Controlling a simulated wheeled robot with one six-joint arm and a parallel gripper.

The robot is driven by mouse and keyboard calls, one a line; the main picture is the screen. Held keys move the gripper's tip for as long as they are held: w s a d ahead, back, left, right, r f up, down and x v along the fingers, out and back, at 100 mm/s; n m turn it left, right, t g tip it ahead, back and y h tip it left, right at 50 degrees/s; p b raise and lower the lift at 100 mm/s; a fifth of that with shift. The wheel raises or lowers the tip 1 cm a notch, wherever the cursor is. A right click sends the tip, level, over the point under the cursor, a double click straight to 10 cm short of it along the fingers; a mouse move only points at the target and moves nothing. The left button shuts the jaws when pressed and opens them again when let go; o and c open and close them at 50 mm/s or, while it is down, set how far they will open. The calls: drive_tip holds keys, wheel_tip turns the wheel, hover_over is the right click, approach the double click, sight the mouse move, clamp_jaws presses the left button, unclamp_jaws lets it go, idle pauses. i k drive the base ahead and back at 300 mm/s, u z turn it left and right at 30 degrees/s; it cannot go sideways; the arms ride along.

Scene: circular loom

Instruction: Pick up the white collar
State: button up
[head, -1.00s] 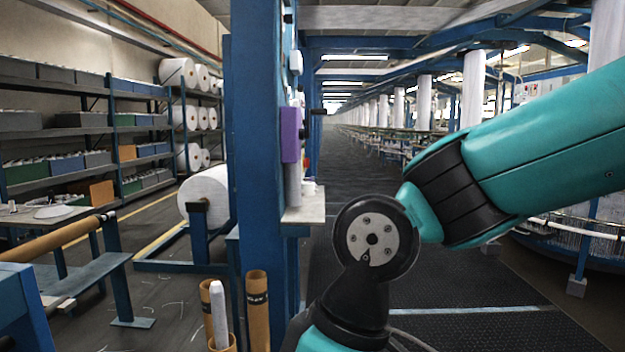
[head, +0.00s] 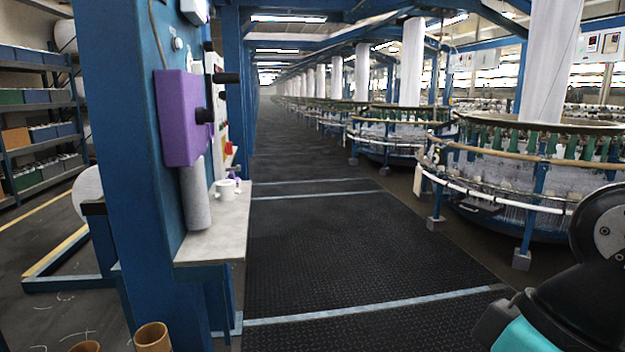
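A small white ring-like piece, which may be the white collar (head: 226,189), sits on the grey shelf (head: 215,240) fixed to the blue column. It stands close to a small purple item (head: 234,178), and its exact shape is too small to tell. My gripper is not in view; only dark and teal parts of my arm show at the lower right, well away from the shelf.
A purple box (head: 186,117) and a grey cylinder (head: 195,195) are on the blue column (head: 128,150) beside the shelf. Circular looms (head: 540,165) line the right. The dark aisle floor (head: 330,250) is clear. Cardboard tubes (head: 152,338) stand at lower left.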

sight(225, 190)
drive_tip(key=z, duration=0.4)
drive_tip(key=i, duration=2)
drive_tip(key=u, duration=1.3)
drive_tip(key=i, duration=0.8)
drive_tip(key=u, duration=0.6)
drive_tip(key=i, duration=0.4)
